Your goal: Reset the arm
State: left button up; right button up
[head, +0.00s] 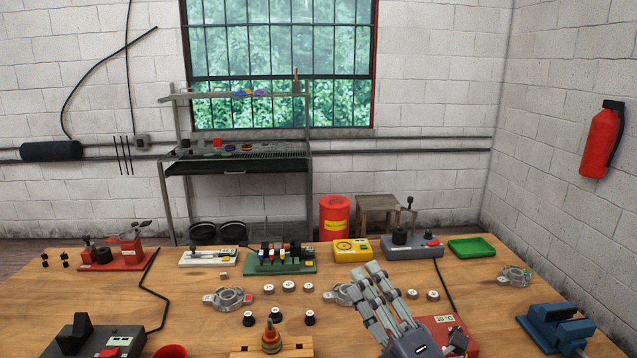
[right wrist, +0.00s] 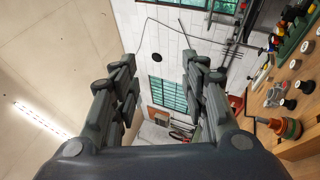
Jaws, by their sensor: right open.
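My right gripper (head: 367,272) is raised over the front of the wooden table (head: 180,302), right of the middle, with its fingers pointing up and away. In the right wrist view the same gripper (right wrist: 158,65) has its two fingers spread wide with nothing between them; the wall and window show through the gap. It hides part of a metal housing (head: 338,294) and part of a red unit (head: 460,332) in the head view. My left gripper is in neither view.
Along the table's back stand a red fixture (head: 125,243), a green rack (head: 280,266), a yellow meter (head: 352,250), a grey device (head: 412,251) and a green tray (head: 472,247). A blue vise (head: 555,328) stands at right. Several small round parts lie mid-table. Bare wood shows at left.

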jog(key=s+d+f+m+g+h, duration=0.35)
jog(key=d+f+m+h, duration=0.25)
jog(key=f+m, duration=0.4)
jog(key=s+d+f+m+g+h, duration=0.35)
jog(key=d+f+m+h, duration=0.35)
jog(key=f, duration=0.5)
jog(key=s+f+m+g+y, duration=0.1)
jog(key=s+f+m+g, duration=0.4)
jog(key=s, duration=0.6)
jog(key=s+f+m+g+y, duration=0.15)
jog(key=s+f+g, duration=0.25)
jog(key=s+f, duration=0.5)
notch_tip(320, 180, down, 24)
jog(key=s+g, duration=0.1)
jog(key=s, duration=0.2)
jog(key=s+d+f+g, duration=0.1)
jog(key=s+d+f, duration=0.1)
jog(key=s+f, duration=1.4)
jog(key=shift+s+d+f+g, duration=0.15)
jog(key=shift+s+f+g, duration=0.05)
jog(key=shift+s+g, duration=0.1)
dwell(0.6)
